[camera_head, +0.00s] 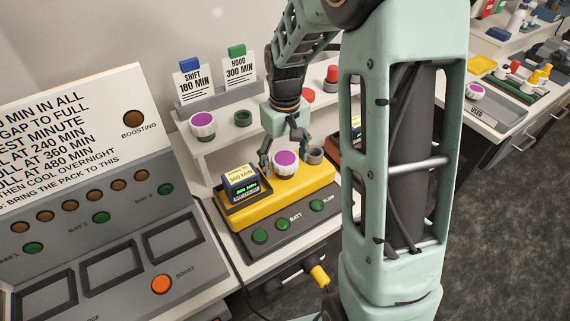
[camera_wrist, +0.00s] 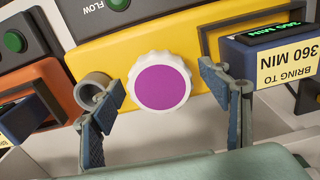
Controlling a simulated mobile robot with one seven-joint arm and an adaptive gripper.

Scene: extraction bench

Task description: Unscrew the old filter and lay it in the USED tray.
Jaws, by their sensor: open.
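A white ribbed filter with a purple top (camera_head: 285,160) sits on the yellow unit (camera_head: 300,185). It also shows in the wrist view (camera_wrist: 162,87), face-on to the camera. My gripper (camera_head: 284,150) is open, with one finger on each side of this filter. In the wrist view the fingers (camera_wrist: 162,84) stand apart from its rim, and I see no contact. The tray marked USED (camera_head: 496,112) is at the far right. Another white, purple-topped filter (camera_head: 476,91) lies at its left end. A third similar filter (camera_head: 203,124) stands on the shelf behind the unit.
A grey open ring (camera_head: 314,155) sits beside the filter, close to one finger in the wrist view (camera_wrist: 93,88). A dark battery pack marked 360 MIN (camera_head: 240,183) stands on the unit's left. The charger panel (camera_head: 90,230) fills the left. My arm hides the middle right.

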